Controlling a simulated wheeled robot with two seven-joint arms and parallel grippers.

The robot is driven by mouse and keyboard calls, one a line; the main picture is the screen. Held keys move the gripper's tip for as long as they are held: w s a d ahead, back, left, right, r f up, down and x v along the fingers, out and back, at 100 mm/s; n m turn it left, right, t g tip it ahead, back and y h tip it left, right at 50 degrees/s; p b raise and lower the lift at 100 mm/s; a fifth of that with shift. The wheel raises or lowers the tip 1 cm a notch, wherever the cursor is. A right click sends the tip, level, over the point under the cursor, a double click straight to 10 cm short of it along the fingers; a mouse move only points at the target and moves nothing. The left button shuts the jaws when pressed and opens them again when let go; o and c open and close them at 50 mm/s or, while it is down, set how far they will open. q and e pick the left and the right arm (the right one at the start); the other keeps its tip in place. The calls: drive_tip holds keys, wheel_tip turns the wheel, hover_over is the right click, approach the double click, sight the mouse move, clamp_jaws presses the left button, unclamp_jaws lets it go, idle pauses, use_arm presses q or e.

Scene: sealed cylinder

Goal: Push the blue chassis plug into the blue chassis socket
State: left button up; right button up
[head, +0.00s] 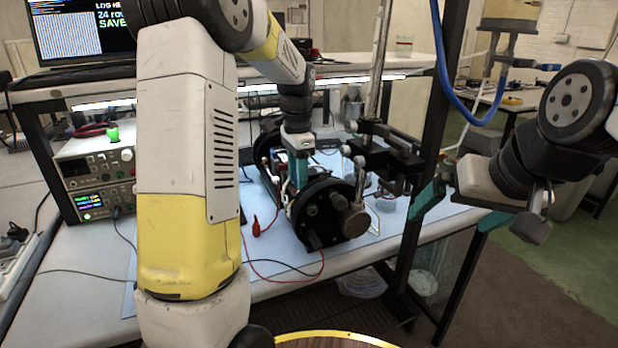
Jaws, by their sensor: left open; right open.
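A black cylinder (332,214) lies on the blue mat on the bench, its dark round end cap facing me. My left gripper (299,185) points down at the open chassis just behind that end cap. Its teal fingers are open, and one hides part of the chassis. I cannot tell whether they touch anything. The blue chassis plug and the blue chassis socket cannot be made out; the gripper and end cap cover much of that area. My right gripper (458,208) is open and empty, right of the bench's front edge, well away from the cylinder.
A black post with a clamp (388,155) stands right of the cylinder. Red and black leads cross the mat (283,262) in front. Stacked instruments (97,178) stand at the left. A blue hose (480,122) hangs at the upper right.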

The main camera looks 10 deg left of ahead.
idle(0.4)
use_arm(q)
clamp_jaws()
drive_tip(key=shift+r, duration=0.1)
idle(1.3)
drive_tip(key=shift+r, duration=2.95)
